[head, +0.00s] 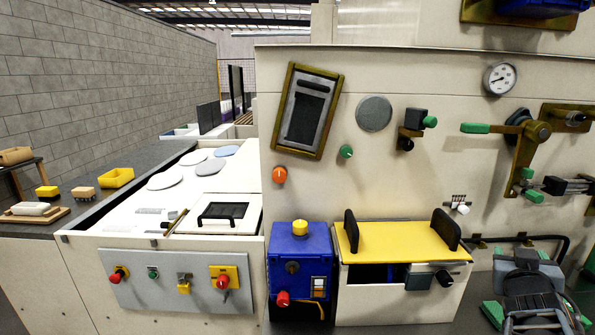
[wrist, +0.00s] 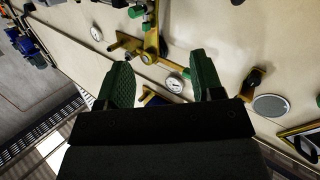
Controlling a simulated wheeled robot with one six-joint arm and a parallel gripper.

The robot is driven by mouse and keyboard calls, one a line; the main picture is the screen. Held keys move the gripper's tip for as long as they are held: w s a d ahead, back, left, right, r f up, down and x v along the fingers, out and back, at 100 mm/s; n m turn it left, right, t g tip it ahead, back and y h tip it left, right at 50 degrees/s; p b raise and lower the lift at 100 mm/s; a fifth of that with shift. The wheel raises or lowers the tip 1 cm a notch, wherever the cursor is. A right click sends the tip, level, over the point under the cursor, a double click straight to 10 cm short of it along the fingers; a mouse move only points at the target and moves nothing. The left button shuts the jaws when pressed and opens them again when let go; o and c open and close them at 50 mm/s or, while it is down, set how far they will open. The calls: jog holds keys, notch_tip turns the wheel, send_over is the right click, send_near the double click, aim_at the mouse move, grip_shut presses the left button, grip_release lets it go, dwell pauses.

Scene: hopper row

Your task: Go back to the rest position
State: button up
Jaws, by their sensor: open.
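My gripper (wrist: 163,76) shows in the wrist view with two green ridged fingers, spread wide apart with nothing between them. Beyond the fingers is the cream wall panel, seen at a tilt, with a round gauge (wrist: 175,84), a brass bracket (wrist: 150,45) and a grey disc (wrist: 269,105). The fingers look clear of the panel. In the head view, dark jointed parts with green pieces stand at the lower right, low in front of the panel; I cannot make out the fingertips there.
In the head view, a green-handled lever (head: 476,128) and brass bracket (head: 527,150) stick out at the right. A yellow-topped hopper box (head: 395,245) and a blue control box (head: 300,262) stand below the panel.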

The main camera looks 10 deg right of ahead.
jog(key=s+a+f+g+y+p, duration=0.1)
jog(key=a+f+g+y+p, duration=0.1)
jog(key=a+f+g+y, duration=0.8)
jog(key=s+a+f+n+t+y+p, duration=0.1)
jog(key=a+n, duration=0.5)
jog(key=a, duration=1.6)
jog(key=shift+s+a+f+y, duration=0.2)
jog(key=shift+a+f+y, duration=0.15)
jog(key=shift+f, duration=0.1)
jog(key=shift+c, duration=0.2)
